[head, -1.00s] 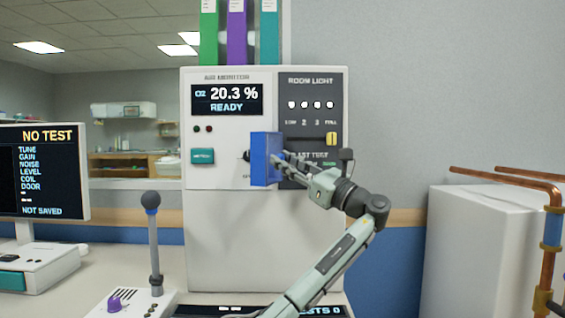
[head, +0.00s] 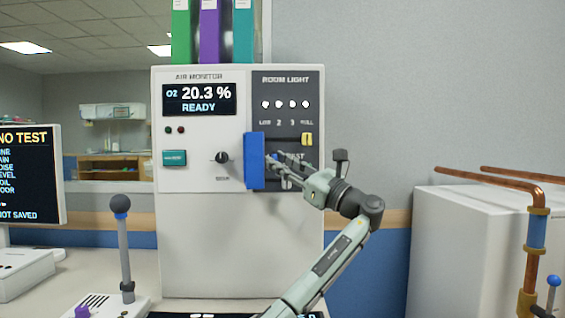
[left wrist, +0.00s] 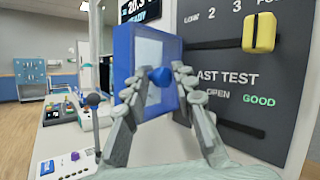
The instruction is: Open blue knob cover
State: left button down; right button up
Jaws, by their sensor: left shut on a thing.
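The blue cover (head: 253,160) stands out from the air monitor panel (head: 200,240), swung to the right side of a black knob (head: 222,157). The black knob is in plain view, clear of the cover. In the left wrist view the cover (left wrist: 124,65) shows as a blue frame with a pale pane and a small blue grip knob (left wrist: 160,77). My left gripper (head: 272,161) reaches it from the right. Its fingers (left wrist: 162,84) are shut on the blue grip knob. My right gripper is not in view.
A dark room light panel (head: 287,100) with a yellow switch (head: 307,139) is right beside my gripper. A grey lever (head: 124,250) stands at front left, near a monitor (head: 30,175). Copper pipes (head: 510,182) and a white box (head: 465,250) are at right.

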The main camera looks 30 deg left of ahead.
pick_arm(q)
jog(key=shift+a+r, duration=0.3)
jog(key=shift+a, duration=0.25)
jog(key=c, duration=1.5)
grip_release()
jog(key=shift+o, duration=0.9)
jog(key=shift+s+a+f, duration=0.1)
jog(key=shift+a, duration=0.2)
jog(key=shift+f, duration=0.1)
jog(key=shift+d+f, duration=0.1)
jog(key=shift+d, duration=0.05)
jog(key=v, duration=1.2)
